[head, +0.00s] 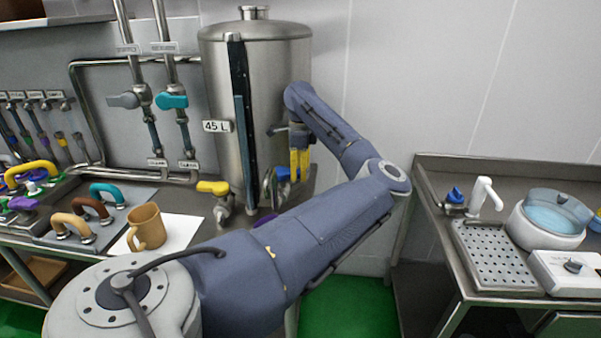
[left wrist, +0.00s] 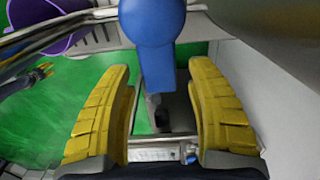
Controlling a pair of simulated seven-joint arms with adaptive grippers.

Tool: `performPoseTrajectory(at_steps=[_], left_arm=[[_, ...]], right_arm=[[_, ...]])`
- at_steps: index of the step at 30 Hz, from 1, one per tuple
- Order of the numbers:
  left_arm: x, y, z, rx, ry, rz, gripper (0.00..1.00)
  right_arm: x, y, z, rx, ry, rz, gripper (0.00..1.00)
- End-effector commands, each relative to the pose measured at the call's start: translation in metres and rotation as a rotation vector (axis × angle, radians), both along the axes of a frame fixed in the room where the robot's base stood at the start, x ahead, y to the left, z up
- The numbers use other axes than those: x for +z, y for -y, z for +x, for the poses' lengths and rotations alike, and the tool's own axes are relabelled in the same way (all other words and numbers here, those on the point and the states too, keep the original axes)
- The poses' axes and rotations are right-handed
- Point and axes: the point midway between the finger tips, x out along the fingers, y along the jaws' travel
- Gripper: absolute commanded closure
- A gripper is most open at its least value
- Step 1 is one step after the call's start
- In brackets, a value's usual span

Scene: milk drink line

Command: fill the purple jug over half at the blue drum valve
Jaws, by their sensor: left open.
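The steel drum (head: 262,100), labelled 45 L, stands at the back centre in the head view. Its blue valve handle (head: 284,173) shows beside my left gripper (head: 299,165). In the left wrist view the blue handle (left wrist: 150,40) lies between the two open yellow fingers of my left gripper (left wrist: 165,110), with gaps on both sides. The purple jug (left wrist: 45,22) is partly in view at the upper left there. In the head view only a purple sliver of the jug (head: 264,221) shows behind my arm. Its contents cannot be seen.
A yellow valve handle (head: 213,187) is on the drum's left side. A brown mug (head: 147,228) stands on a white sheet at left, near coloured pipe handles. The right counter holds a perforated drain tray (head: 495,255). Something dark with yellow tips, perhaps my right gripper, shows small in the wrist view.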

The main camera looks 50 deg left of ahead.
Motion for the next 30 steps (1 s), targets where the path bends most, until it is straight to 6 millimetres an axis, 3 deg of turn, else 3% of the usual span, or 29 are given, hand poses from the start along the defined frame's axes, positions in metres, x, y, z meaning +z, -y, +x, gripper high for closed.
performPoseTrajectory(at_steps=[14, 27, 30], left_arm=[[-0.0064, -0.0001, 0.0000, 0.000, 0.001, 0.001, 0.42], [-0.0063, -0.0001, 0.0000, -0.001, 0.001, 0.001, 0.93], [-0.0064, -0.0001, 0.0000, -0.001, 0.001, 0.001, 1.00]], right_arm=[[0.0000, 0.0001, 0.0007, 0.000, 0.001, 0.000, 0.56], [0.0000, 0.0001, 0.0009, 0.000, 0.001, 0.000, 0.56], [0.0000, 0.0002, 0.0009, 0.000, 0.001, 0.000, 0.56]])
